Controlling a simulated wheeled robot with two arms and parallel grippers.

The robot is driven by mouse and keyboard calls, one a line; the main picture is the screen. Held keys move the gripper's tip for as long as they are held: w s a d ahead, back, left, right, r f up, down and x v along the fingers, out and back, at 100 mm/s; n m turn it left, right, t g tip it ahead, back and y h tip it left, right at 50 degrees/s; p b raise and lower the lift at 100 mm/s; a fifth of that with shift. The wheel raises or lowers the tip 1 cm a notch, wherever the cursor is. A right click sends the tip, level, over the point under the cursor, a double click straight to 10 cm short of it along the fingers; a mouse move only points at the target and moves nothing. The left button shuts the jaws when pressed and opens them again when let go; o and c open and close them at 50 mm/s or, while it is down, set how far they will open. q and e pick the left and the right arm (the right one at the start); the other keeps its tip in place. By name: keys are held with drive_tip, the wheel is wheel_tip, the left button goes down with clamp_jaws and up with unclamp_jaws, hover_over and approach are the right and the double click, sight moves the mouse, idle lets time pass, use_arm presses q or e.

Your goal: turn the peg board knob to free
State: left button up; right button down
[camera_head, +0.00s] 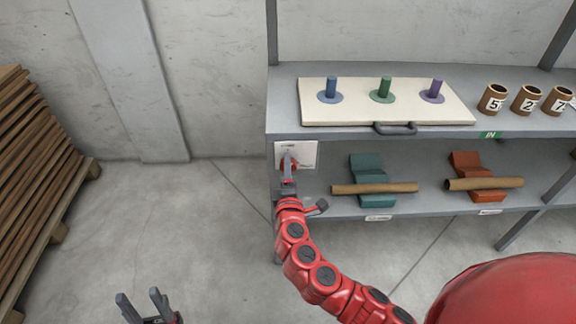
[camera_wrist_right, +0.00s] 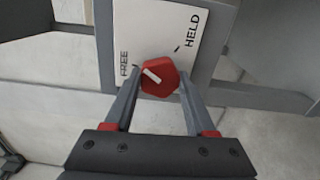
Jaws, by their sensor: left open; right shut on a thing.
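The peg board knob (camera_wrist_right: 160,76) is red with a white pointer mark. It sits on a white plate (camera_wrist_right: 205,25) marked FREE at left and HELD at upper right. The pointer mark is tilted toward the upper left, on the FREE side. My right gripper (camera_wrist_right: 159,85) is shut on the knob, one finger on each side. In the head view the plate (camera_head: 309,150) is on the shelf's left front post, and my right gripper (camera_head: 288,172) covers most of the knob. The peg board (camera_head: 350,112) lies on the top shelf. My left gripper (camera_head: 142,300) is open and empty, low at left.
Blue, green (camera_head: 385,86) and purple pegs stand on the board, which has a grey handle (camera_head: 395,129). Numbered brown cups (camera_head: 493,98) stand at right. Tubes (camera_head: 375,188) rest on teal and orange cradles below. Stacked boards (camera_head: 35,170) are at left. The floor between is clear.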

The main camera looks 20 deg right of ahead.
drive_tip(key=shift+f+n+p, duration=0.1)
drive_tip(key=shift+n+p, duration=1.05)
drive_tip(key=shift+n, duration=2.05)
drive_tip(key=shift+c, duration=1.1)
unclamp_jaws()
drive_tip(key=shift+s, duration=0.1)
drive_tip(key=v, duration=1.7)
drive_tip(key=shift+s, duration=0.1)
